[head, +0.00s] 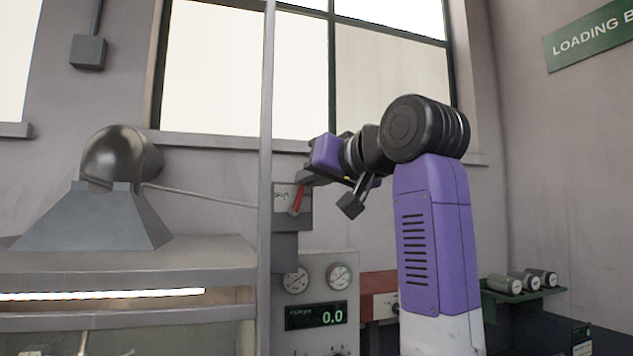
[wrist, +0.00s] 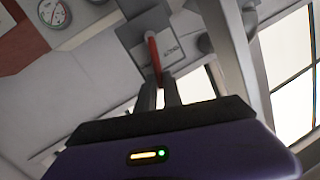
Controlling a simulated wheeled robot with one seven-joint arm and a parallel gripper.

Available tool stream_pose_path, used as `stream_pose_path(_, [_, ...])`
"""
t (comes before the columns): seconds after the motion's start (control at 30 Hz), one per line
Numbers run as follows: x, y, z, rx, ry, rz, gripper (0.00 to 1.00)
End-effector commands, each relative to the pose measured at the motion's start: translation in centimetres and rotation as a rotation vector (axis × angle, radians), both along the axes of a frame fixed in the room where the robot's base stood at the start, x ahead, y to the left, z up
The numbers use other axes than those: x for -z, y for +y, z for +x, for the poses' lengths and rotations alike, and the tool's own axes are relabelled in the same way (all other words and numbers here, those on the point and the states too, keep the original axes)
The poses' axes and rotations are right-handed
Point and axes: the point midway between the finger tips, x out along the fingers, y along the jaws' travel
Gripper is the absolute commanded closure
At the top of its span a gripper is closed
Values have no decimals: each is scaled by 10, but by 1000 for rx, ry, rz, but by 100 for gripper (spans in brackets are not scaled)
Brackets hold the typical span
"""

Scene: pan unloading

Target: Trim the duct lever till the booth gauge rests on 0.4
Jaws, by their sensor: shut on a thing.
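The duct lever, a red handle (head: 298,199), sits on a pale plate (head: 281,191) on a grey box beside the post. In the wrist view, the red lever (wrist: 153,52) runs down between my fingertips. My gripper (head: 306,179) is shut on the lever's end; its two fingers also show in the wrist view (wrist: 159,90). The panel (head: 318,263) below carries two round dials (head: 295,280) (head: 339,277) and a green digital display (head: 316,315) reading 0.0. The display's small label and the dials' markings are too small to read.
A vertical post (head: 266,130) stands just left of the lever. A grey hood (head: 95,220) with a metal duct elbow (head: 120,158) is above the booth at left. A green shelf (head: 515,294) with several cans is at right.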

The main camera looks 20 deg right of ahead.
Motion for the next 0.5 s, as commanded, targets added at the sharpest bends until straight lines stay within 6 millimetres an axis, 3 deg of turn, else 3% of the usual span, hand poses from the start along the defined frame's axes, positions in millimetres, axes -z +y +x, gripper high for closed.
stream_pose_path(0.5, [-3, 9, 0, 0, 0, -139, 100])
